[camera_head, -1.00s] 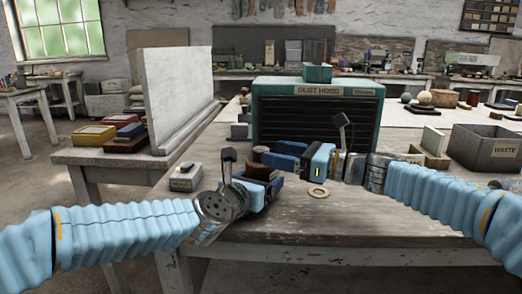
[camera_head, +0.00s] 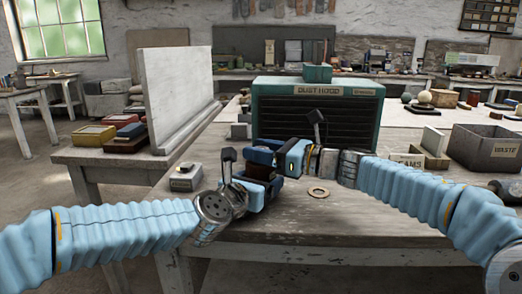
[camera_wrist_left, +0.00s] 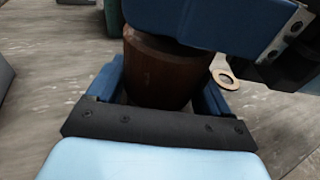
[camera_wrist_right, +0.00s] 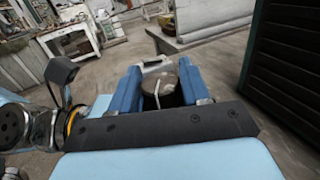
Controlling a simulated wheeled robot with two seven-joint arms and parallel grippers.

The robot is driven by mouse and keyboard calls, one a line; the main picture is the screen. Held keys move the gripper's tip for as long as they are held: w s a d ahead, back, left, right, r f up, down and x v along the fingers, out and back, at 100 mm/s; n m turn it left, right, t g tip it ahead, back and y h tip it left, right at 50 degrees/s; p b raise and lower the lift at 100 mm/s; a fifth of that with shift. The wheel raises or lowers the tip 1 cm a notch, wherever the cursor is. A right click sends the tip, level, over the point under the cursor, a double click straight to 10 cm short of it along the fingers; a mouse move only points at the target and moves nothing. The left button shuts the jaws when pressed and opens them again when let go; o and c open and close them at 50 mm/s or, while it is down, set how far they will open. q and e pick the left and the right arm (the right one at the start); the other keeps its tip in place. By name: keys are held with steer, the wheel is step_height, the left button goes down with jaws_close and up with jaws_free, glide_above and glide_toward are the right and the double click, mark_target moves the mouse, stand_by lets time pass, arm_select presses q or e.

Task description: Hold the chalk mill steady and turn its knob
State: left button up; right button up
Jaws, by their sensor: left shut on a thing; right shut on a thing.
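The chalk mill (camera_head: 262,172) is a brown wooden upright body on the table, mostly hidden by my grippers in the head view. In the left wrist view its round brown body (camera_wrist_left: 160,72) stands between the blue fingers of my left gripper (camera_head: 260,188), which is shut on it low down. My right gripper (camera_head: 276,154) comes in from the right above the left one and is shut on the mill's knob. In the right wrist view the dark round knob (camera_wrist_right: 162,84), with a pale line across its top, sits between the fingers.
A flat ring (camera_head: 318,193) lies on the table right of the mill. A small grey box (camera_head: 185,178) stands to its left. The green dust hood (camera_head: 318,122) stands behind. A grey waste bin (camera_head: 487,150) is at the right. The front table edge is clear.

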steer(key=m+t+h, duration=0.1)
steer(key=t, duration=0.1)
steer(key=m+t+h, duration=0.1)
steer(key=m+t, duration=0.1)
steer(key=shift+r+t, duration=0.2)
steer(key=shift+t, duration=0.1)
steer(key=shift+m+t+h, duration=0.7)
steer(key=shift+m+h, duration=0.1)
steer(key=shift+h, duration=0.1)
steer(key=shift+f, duration=0.1)
steer(key=o, duration=0.9)
steer(key=shift+o, duration=0.2)
steer(key=shift+s+d, duration=0.1)
steer(key=v, duration=1.1)
steer(key=shift+s+d, duration=0.25)
steer(key=shift+s, duration=0.05)
steer(key=shift+o, duration=0.2)
